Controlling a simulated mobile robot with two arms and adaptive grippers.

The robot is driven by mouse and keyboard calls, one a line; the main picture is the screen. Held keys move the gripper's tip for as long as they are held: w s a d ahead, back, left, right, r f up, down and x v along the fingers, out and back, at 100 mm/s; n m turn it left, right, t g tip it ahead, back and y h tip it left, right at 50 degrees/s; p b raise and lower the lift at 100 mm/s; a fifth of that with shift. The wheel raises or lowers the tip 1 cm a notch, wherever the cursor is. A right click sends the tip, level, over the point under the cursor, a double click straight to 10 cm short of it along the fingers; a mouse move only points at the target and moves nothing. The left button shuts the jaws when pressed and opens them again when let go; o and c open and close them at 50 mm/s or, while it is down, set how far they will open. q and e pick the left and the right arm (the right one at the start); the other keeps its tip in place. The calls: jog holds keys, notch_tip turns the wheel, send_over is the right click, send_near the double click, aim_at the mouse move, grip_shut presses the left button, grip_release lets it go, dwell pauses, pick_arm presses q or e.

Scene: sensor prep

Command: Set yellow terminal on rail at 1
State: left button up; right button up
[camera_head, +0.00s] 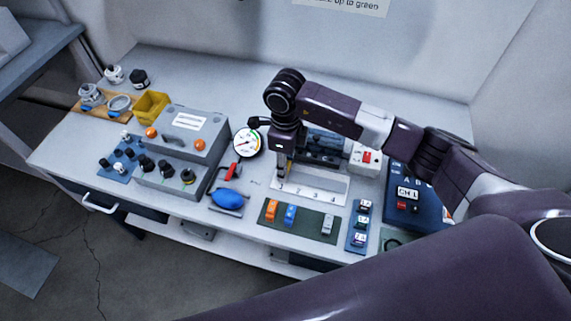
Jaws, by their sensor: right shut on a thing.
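My right gripper (285,170) points down at the left end of the white rail plate (325,192), which carries printed numbers including 2, 3 and 4. It is shut on the yellow terminal (289,169), of which only a thin yellow strip shows beside the fingers. The terminal is near the left end of the rail; whether it touches the rail cannot be told. My left gripper is out of view.
A dark green mat (266,222) in front holds an orange terminal (271,209), a blue terminal (290,213) and a grey one (327,224), with a gap between blue and grey. A round gauge (247,142) and blue bulb (229,198) stand left. A blue board (426,214) lies right.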

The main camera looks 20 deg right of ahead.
dwell(0.7)
jog(key=o, duration=1)
jog(key=shift+o, duration=0.2)
jog(key=shift+r, duration=0.1)
jog(key=shift+r+p, duration=1.85)
jog(key=shift+r, duration=1.55)
